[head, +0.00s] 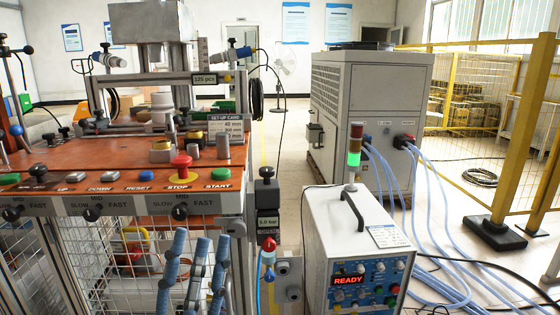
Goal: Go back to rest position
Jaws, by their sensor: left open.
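My left gripper (200,242) shows at the bottom of the head view, left of centre. Its blue-grey jointed fingers point up and stand apart, with nothing between them. It is in front of the workbench's wire-mesh side, below the front control panel, and looks clear of it. My right gripper is not in view.
The orange-topped workbench (70,153) fills the left, with a red STOP button (181,162) on its front. A white heater unit (343,232) reading READY stands right of centre. Blue hoses (440,215) run to a grey cabinet (345,100). A yellow fence (530,130) stands right.

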